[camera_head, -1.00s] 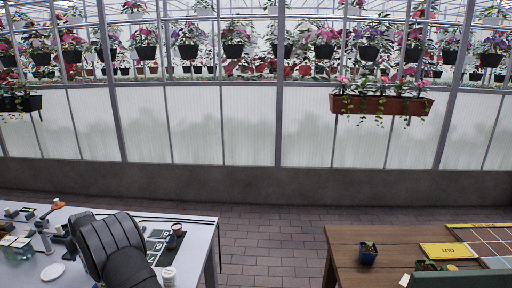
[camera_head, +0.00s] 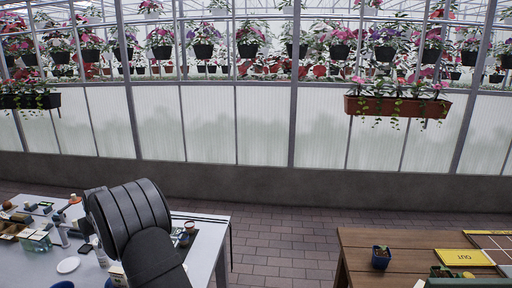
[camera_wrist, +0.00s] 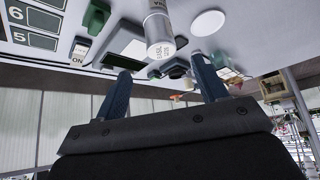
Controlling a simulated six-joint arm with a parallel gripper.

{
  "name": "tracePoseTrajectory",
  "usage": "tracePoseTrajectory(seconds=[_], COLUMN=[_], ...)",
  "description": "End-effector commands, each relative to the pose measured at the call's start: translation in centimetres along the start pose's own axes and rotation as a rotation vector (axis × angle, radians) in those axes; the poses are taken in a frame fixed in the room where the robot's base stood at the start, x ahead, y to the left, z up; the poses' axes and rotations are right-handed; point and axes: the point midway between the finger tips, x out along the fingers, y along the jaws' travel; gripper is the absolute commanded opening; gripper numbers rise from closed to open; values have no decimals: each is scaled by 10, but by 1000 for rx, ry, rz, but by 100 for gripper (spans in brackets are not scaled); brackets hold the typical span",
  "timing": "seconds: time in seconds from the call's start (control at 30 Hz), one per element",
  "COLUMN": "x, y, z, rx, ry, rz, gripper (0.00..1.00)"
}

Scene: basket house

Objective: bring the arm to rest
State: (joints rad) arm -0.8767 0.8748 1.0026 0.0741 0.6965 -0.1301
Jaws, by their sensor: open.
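My gripper (camera_wrist: 160,88) shows in the wrist view with its two dark blue fingers spread apart and nothing between them. A white labelled bottle (camera_wrist: 158,30) stands on the white table beyond the fingers, apart from them. In the head view my dark arm rises over the white table (camera_head: 205,262) at the lower left, and the gripper itself is not visible there.
A white round disc (camera_head: 68,265) and several small items lie on the white table. Paved floor (camera_head: 285,245) lies clear between the tables.

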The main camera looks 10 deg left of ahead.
Motion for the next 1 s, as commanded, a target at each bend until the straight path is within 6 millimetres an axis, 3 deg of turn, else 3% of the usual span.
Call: tracePoseTrajectory(seconds=[0.03,0.2,0.8,1.0], x=[-11,24,118,79], y=[0,0,0,0], z=[-1,1,2,-22], rx=[0,0,0,-1], ry=[2,-3,-2,4], rz=[0,0,0,1], gripper=[66,66,66,66])
